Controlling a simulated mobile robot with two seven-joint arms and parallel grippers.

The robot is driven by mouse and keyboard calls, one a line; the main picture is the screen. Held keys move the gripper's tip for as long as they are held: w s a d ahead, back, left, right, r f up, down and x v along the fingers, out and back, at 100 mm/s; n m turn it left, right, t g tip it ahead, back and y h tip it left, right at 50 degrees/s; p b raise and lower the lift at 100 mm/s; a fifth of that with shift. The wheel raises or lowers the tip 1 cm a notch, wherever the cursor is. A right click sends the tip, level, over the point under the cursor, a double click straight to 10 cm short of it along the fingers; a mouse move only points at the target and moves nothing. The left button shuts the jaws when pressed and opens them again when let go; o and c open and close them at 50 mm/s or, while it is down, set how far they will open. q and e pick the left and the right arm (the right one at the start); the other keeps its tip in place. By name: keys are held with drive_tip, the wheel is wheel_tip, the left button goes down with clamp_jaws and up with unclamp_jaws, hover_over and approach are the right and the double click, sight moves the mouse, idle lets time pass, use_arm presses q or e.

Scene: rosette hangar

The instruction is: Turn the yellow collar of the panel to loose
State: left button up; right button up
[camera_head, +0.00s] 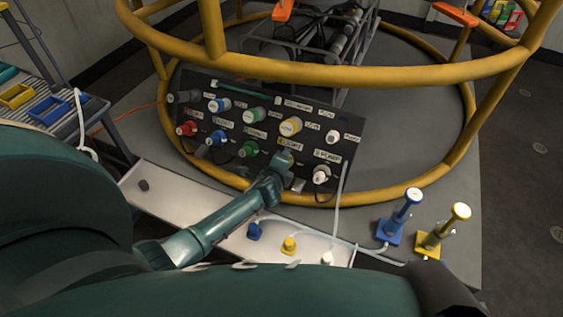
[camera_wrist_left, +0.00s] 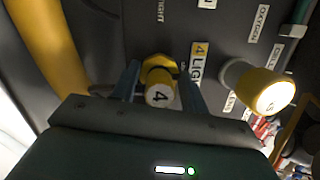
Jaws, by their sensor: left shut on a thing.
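The dark panel (camera_head: 236,172) stands tilted inside the yellow ring frame. My left gripper (camera_head: 284,162) is at its lower middle part, below a white-and-yellow connector (camera_head: 290,126). In the left wrist view my left gripper (camera_wrist_left: 161,76) has one finger on each side of the yellow collar (camera_wrist_left: 157,63), shut on it. In the head view the gripper hides the collar. My right gripper is not in view.
The white-and-yellow connector in the wrist view (camera_wrist_left: 265,91) is close on the right. Red (camera_head: 187,128), blue (camera_head: 216,138) and green (camera_head: 248,149) connectors sit on the panel. A white shelf (camera_head: 315,246) with loose plugs lies in front. Blue (camera_head: 389,232) and yellow (camera_head: 432,241) stands are at right.

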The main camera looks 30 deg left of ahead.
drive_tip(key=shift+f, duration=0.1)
use_arm(q)
drive_tip(key=o, duration=1)
drive_tip(key=shift+p+v, duration=2.45)
drive_tip(key=shift+v, duration=4.15)
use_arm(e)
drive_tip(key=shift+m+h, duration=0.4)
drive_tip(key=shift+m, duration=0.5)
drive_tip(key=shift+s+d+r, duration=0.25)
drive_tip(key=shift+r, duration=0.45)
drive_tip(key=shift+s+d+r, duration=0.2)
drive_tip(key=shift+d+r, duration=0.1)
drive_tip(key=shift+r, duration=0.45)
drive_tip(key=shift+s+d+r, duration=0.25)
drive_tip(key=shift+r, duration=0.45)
